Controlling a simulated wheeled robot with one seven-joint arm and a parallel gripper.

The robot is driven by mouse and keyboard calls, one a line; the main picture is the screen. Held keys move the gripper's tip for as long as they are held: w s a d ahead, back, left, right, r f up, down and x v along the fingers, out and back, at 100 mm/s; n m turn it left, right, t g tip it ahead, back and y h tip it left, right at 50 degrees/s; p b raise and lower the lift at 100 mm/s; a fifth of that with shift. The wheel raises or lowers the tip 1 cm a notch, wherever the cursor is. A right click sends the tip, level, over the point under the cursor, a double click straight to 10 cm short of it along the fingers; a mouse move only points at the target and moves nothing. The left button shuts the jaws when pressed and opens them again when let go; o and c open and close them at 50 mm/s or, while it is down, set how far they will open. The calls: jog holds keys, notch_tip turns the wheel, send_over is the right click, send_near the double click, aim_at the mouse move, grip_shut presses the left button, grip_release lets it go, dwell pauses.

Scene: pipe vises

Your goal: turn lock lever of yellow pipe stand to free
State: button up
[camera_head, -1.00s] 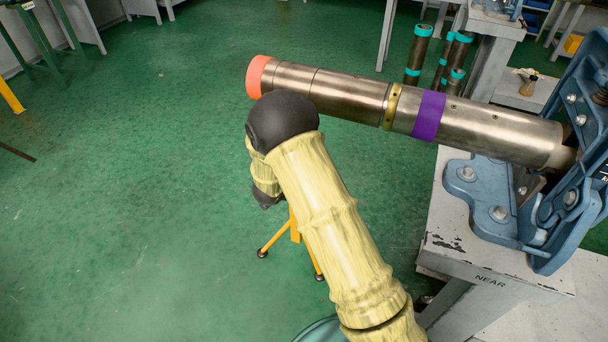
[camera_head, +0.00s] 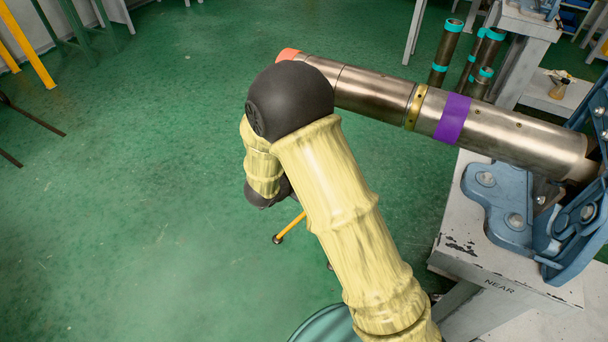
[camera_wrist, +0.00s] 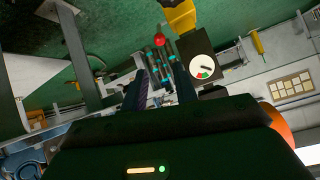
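In the wrist view, part of the yellow pipe stand (camera_wrist: 180,16) shows at the top. A red ball knob (camera_wrist: 159,40) sits beside it, apparently the end of the lock lever; the lever's shaft is hard to make out. A dark box with a white dial (camera_wrist: 201,68), with red and green sectors and a dark pointer, is right of the knob. My gripper (camera_wrist: 158,76) is open, its two dark fingers apart with nothing held between them, and the knob shows beyond the tips. In the head view, only a yellow leg (camera_head: 289,227) shows below my arm, which hides the rest.
A steel pipe (camera_head: 376,92) with an orange end and purple band juts from the blue vise (camera_head: 508,212) on the grey NEAR bench (camera_head: 470,262), close behind my arm. Teal-banded pipes (camera_head: 445,50) stand at the back. Green floor at left is open.

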jog(key=c, duration=0.3)
jog(key=shift+w+d+r, duration=0.15)
jog(key=shift+r, duration=0.15)
grip_shut()
jog(key=s+d+r+n+g+y, duration=0.1)
jog(key=s+d+r+n+y, duration=0.3)
jog(key=r+n+y, duration=0.15)
jog(key=s+d+r+n+g, duration=0.1)
jog(key=s+d+g, duration=0.1)
jog(key=s+d, duration=0.3)
jog(key=s+d+r+n+g, duration=0.2)
jog(key=s+d+g, duration=0.1)
jog(key=s, duration=0.8)
jog(key=shift+d+r, duration=0.3)
jog(key=shift+d, duration=0.6)
jog(key=shift+w+n, duration=0.1)
jog(key=shift+n, duration=0.15)
